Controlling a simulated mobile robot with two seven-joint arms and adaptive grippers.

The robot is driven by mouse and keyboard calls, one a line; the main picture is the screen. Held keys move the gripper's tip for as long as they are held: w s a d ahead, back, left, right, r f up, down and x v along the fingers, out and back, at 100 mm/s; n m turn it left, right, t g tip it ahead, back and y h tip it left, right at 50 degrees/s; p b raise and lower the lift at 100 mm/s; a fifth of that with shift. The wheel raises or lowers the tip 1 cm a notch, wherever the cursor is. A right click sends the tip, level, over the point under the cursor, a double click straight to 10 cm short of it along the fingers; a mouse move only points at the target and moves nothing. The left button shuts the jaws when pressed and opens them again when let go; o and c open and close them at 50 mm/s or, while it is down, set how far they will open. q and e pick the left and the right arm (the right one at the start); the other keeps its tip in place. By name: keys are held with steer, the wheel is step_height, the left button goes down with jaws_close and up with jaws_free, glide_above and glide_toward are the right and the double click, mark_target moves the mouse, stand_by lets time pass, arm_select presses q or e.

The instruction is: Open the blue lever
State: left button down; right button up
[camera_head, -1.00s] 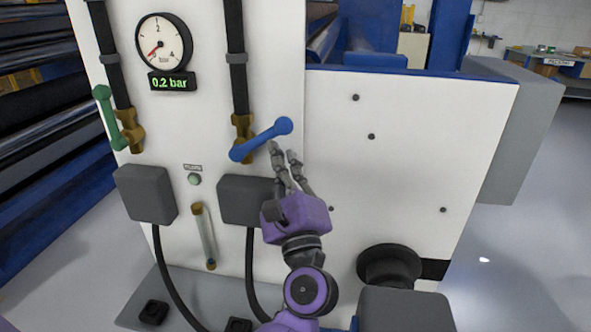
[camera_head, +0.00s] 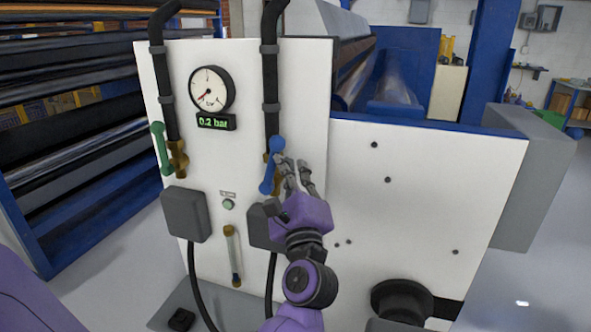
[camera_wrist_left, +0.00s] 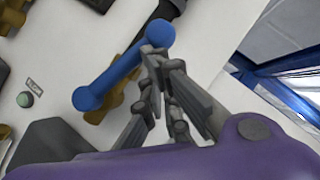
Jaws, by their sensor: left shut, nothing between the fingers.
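The blue lever (camera_head: 271,168) sits on the brass valve of the right-hand black pipe, on the white panel. It stands close to upright, its top leaning slightly right. In the wrist view the lever (camera_wrist_left: 122,66) runs from lower left to upper right, with a round knob at each end. My left gripper (camera_head: 289,166) is shut and empty, just right of the lever's upper part. In the wrist view its fingertips (camera_wrist_left: 152,53) are at the lever's upper knob and seem to touch it. The brass valve is partly hidden behind the lever. My right gripper is out of view.
A gauge (camera_head: 211,89) with a 0.2 bar display sits at upper left. A green lever (camera_head: 160,148) is on the left pipe. Grey boxes (camera_head: 186,214) with cables are below. A black round fitting (camera_head: 402,299) protrudes at lower right.

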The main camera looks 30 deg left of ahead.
arm_select(q)
steer(key=shift+s+a+r, duration=0.1)
steer(key=shift+a+r, duration=0.2)
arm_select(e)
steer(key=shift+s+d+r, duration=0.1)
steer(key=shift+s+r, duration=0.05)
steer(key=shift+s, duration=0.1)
arm_select(q)
steer(key=shift+a+r+p, duration=0.1)
steer(key=shift+a+p, duration=0.05)
steer(key=shift+p, duration=0.15)
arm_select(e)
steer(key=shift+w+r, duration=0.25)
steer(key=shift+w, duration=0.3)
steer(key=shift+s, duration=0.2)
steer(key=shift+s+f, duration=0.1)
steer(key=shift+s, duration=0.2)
